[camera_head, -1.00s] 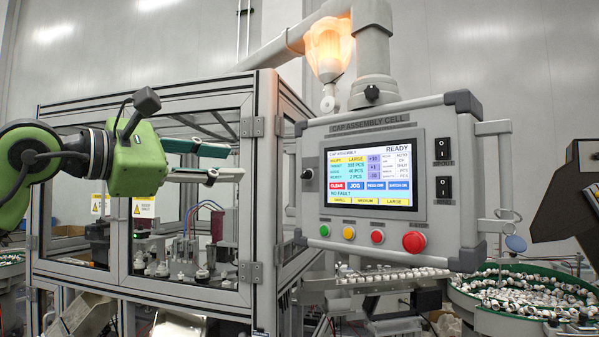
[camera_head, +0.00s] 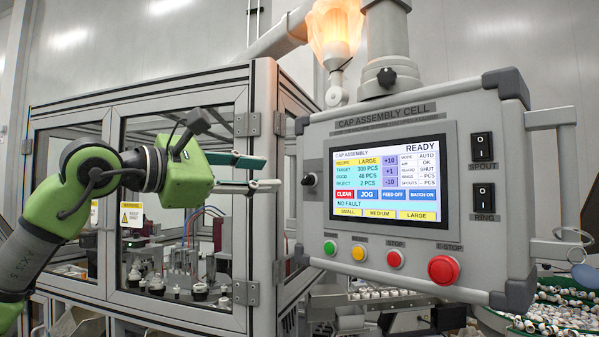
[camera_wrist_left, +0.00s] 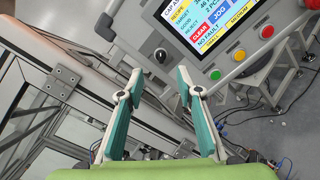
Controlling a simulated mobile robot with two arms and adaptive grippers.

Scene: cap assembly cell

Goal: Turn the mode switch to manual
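The mode switch is a small black knob (camera_head: 310,180) on the left side of the grey control panel (camera_head: 440,275), left of the touchscreen (camera_head: 388,183). The screen's mode line appears to read AUTO. My left gripper (camera_head: 270,173) points right toward the knob. Its two green-and-grey fingers are parted with nothing between them, a short gap left of the panel. In the left wrist view the knob (camera_wrist_left: 160,55) is ahead, beyond and between the open fingertips of the left gripper (camera_wrist_left: 158,88). The knob's pointer direction is too small to tell. My right gripper is not in view.
Green (camera_head: 330,248), yellow and red buttons and a red e-stop (camera_head: 443,270) line the panel's lower edge. Two black rocker switches (camera_head: 483,147) sit at right. The framed machine enclosure (camera_head: 262,220) stands close behind my left gripper.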

